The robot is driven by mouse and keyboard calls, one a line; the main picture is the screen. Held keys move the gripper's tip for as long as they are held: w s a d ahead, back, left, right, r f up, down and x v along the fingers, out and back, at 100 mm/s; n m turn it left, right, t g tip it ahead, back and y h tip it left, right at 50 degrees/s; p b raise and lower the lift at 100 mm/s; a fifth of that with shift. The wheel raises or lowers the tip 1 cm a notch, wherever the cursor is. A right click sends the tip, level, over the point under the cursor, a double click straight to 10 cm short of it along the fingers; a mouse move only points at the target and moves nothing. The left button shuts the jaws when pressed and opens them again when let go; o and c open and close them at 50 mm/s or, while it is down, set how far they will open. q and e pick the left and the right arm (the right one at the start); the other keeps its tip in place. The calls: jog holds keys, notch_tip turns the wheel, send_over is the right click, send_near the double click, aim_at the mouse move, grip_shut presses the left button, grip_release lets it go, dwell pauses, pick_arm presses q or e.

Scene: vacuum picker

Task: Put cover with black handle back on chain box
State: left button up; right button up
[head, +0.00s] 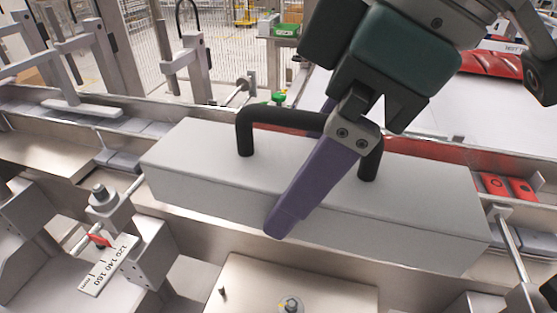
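The long light-grey cover (240,190) lies lengthwise across the middle of the head view, along the conveyor line. Its black handle (243,132) is an arch on top. My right gripper (312,180) comes down from the upper right at the handle's right half. One purple finger is in front of the handle and reaches down over the cover's front edge. A piece of the other finger shows behind the handle. Whether they press on the handle is hidden. The chain box under the cover is mostly hidden, so I cannot tell whether the cover is fully seated. My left gripper is out of view.
Grey conveyor slats (60,112) run off to the left. Red packets (508,187) lie at the right end. A metal bracket with a scale (108,262) stands at front left. A flat metal plate (250,285) lies in front. A green bin (287,30) stands behind.

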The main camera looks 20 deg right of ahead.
jog(key=b, duration=0.3)
send_over(292, 304)
notch_tip(292, 304, down, 16)
jog(key=shift+f, duration=2.15)
jog(key=shift+f, duration=0.1)
jog(key=shift+f+b, duration=0.4)
jog(key=shift+f, duration=0.1)
jog(key=o, duration=1.5)
jog(key=shift+o, duration=0.2)
